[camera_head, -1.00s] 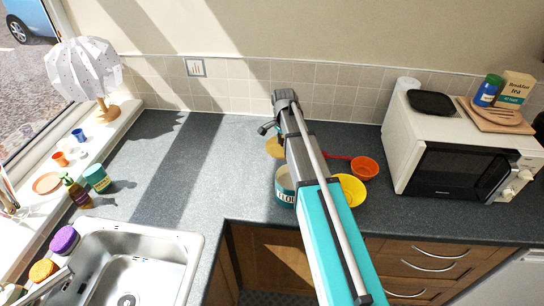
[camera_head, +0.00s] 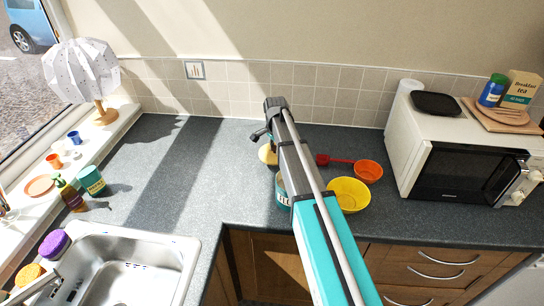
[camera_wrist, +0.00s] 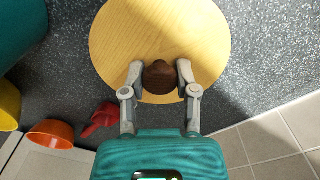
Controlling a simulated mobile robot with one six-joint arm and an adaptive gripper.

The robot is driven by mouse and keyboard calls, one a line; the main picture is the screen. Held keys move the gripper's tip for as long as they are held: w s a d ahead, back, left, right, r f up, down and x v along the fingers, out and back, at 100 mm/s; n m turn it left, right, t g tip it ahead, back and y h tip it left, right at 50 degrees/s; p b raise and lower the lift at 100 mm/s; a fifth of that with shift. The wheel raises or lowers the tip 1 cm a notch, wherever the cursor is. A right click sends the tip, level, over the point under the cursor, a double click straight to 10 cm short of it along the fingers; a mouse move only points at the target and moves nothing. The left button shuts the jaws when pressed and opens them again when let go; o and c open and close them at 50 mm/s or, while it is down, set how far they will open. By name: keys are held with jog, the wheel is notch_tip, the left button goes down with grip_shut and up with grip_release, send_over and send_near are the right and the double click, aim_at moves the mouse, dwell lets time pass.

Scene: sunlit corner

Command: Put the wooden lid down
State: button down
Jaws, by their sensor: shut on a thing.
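The wooden lid (camera_wrist: 160,35) is a round, pale disc with a dark brown knob (camera_wrist: 160,76) in the wrist view. My gripper (camera_wrist: 160,74) is shut on the knob, one finger on each side. In the head view, a piece of the lid (camera_head: 267,154) shows left of my arm, above the grey counter; most of it is hidden behind the arm. How high it is above the counter I cannot tell. A teal canister (camera_head: 282,192) with lettering stands partly hidden under my arm; it seems also to show in the wrist view (camera_wrist: 18,28).
A yellow bowl (camera_head: 349,196), an orange bowl (camera_head: 368,172) and a red-handled utensil (camera_head: 334,160) lie right of my arm. A white microwave (camera_head: 462,150) stands farther right. The counter (camera_head: 215,150) left of my arm is clear up to the sink (camera_head: 135,265).

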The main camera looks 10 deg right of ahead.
aim_at(274, 155)
jog(key=shift+w+a+f+b, duration=0.2)
jog(key=shift+w+f+b, duration=0.25)
jog(key=shift+f+b, duration=0.2)
jog(key=shift+s+f+b, duration=0.1)
jog(key=shift+f+b, duration=1.25)
jog(key=shift+f, duration=0.05)
jog(key=shift+f, duration=0.1)
jog(key=shift+c, duration=1.8)
grip_release()
notch_tip(274, 155, up, 12)
jog(key=p, duration=1.2)
jog(key=shift+r, duration=0.2)
